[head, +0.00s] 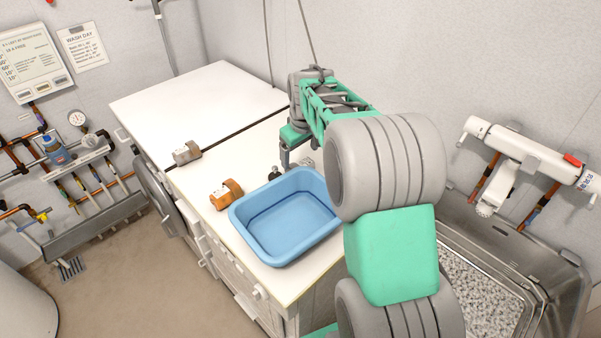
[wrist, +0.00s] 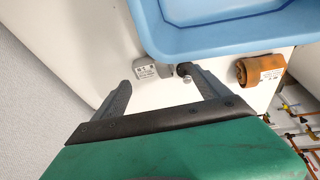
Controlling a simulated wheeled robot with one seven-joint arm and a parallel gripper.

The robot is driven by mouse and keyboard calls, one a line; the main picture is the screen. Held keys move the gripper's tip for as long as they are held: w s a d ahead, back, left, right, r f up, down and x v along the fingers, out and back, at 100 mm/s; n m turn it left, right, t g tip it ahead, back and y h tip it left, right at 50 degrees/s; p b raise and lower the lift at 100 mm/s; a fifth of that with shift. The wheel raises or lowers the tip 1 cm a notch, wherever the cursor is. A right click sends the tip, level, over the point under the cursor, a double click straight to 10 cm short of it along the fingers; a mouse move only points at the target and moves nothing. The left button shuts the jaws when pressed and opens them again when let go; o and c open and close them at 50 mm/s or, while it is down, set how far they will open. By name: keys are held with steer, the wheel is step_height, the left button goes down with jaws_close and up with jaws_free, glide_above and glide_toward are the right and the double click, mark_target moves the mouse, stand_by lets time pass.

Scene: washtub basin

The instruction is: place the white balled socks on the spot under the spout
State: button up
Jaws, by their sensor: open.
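A pale grey-white bundle with a printed label (wrist: 150,69) lies on the white counter beside the blue tub in the wrist view. It looks like the white balled socks, but its colour is shaded. In the head view a small pale piece (head: 306,162) shows by my fingers, mostly hidden. My gripper (wrist: 157,77) is open and empty, its fingers pointing toward the bundle. In the head view my gripper (head: 292,155) is over the counter behind the tub, partly covered by my arm. A white spout unit (head: 484,207) hangs on the right wall. The spot below it cannot be made out.
The blue tub (head: 250,232) stands on the counter (head: 195,105). An orange-brown bundle (head: 227,194) lies left of it, a grey-tan bundle (head: 187,153) farther back. A small dark object (head: 275,172) is behind the tub. A steel basin (head: 555,262) with a speckled bottom is at right.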

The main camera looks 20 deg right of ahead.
steer(key=shift+o, duration=0.6)
steer(key=shift+w+d+f, duration=0.55)
steer(key=shift+w+f, duration=0.15)
steer(key=shift+o, duration=0.7)
steer(key=shift+w+f, duration=0.15)
steer(key=shift+f, duration=0.15)
steer(key=p+x, duration=0.1)
steer(key=x, duration=0.4)
steer(key=p+x, duration=0.1)
steer(key=x, duration=0.1)
steer(key=shift+w+d+f+p, duration=0.15)
steer(key=shift+w+d+p, duration=0.1)
steer(key=shift+p, duration=0.1)
steer(key=shift+c, duration=0.2)
steer(key=c, duration=1.4)
